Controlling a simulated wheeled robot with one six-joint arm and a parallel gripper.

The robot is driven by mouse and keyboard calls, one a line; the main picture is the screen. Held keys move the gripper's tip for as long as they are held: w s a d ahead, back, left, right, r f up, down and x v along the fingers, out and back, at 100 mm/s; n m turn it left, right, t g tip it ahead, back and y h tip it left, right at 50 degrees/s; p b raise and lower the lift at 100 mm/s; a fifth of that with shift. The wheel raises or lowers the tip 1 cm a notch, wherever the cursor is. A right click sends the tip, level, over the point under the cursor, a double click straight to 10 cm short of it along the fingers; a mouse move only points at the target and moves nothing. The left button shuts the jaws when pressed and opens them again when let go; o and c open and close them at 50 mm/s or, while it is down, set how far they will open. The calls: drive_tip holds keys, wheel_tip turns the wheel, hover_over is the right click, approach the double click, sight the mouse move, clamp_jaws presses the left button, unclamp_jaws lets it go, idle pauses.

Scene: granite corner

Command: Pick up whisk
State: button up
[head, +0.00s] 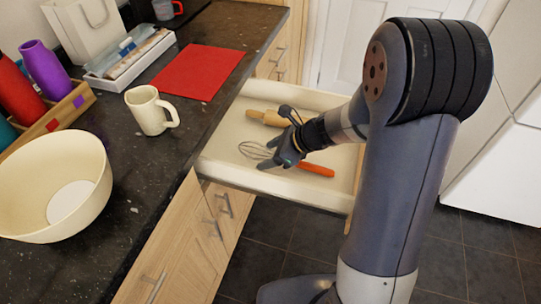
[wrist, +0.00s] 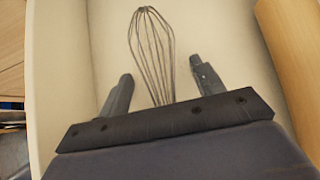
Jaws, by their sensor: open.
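The whisk (head: 256,150) lies in the open drawer (head: 222,148), with its wire loops to the left and its orange-red handle to the right. My gripper (head: 289,157) is over the middle of the whisk and hides part of it. In the wrist view, the whisk's wire loops (wrist: 152,50) reach away from the gripper, between its two fingers. My gripper (wrist: 160,88) is open there, with one finger on each side of the wires and a gap to each. The handle is hidden under the gripper in the wrist view.
A wooden rolling pin (head: 268,118) lies behind the whisk in the drawer. The drawer walls stand close around. On the dark counter are a cream bowl (head: 50,190), a cream mug (head: 148,112), a red mat (head: 200,72) and a bottle rack (head: 62,112).

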drive_tip(key=shift+c, duration=0.2)
drive_tip(key=c, duration=1)
drive_tip(key=shift+r, duration=0.1)
